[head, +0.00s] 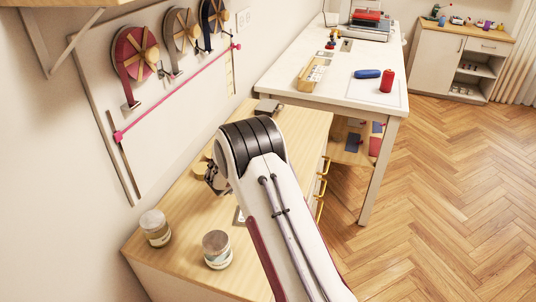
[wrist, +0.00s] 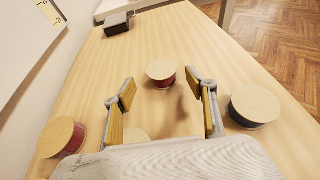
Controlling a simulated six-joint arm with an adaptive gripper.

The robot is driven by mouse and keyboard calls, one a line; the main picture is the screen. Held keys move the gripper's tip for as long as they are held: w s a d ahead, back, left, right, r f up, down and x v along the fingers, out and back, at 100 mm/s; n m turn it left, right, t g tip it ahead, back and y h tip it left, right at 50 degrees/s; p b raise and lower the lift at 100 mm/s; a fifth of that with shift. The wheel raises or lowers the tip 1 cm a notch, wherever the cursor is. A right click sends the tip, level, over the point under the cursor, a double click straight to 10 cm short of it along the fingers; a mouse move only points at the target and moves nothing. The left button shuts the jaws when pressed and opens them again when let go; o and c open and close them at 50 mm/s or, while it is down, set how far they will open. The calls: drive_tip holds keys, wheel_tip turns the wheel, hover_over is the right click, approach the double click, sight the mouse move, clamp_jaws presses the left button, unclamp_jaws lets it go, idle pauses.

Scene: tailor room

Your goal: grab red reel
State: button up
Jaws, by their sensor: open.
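In the wrist view a reel with a tan top and red side (wrist: 161,83) stands on the wooden counter (wrist: 195,50), ahead of my gripper (wrist: 167,90) and roughly centred between its fingers. The fingers are spread and hold nothing. A second reel with a dark red or pink side (wrist: 62,138) stands at the lower left. A dark-sided reel (wrist: 254,106) stands right of the right finger.
Two lidded jars (head: 155,229) (head: 217,250) stand at the counter's near end. A dark box (wrist: 117,23) lies at its far end. A white table (head: 330,95) beyond holds a red spool (head: 387,81). Ribbon reels (head: 137,52) hang on the wall at left.

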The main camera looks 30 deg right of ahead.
drive_tip(key=shift+d+x, duration=0.25)
drive_tip(key=shift+x, duration=2.1)
drive_tip(key=shift+d+r, duration=0.1)
drive_tip(key=shift+r, duration=0.1)
drive_tip(key=c, duration=1.2)
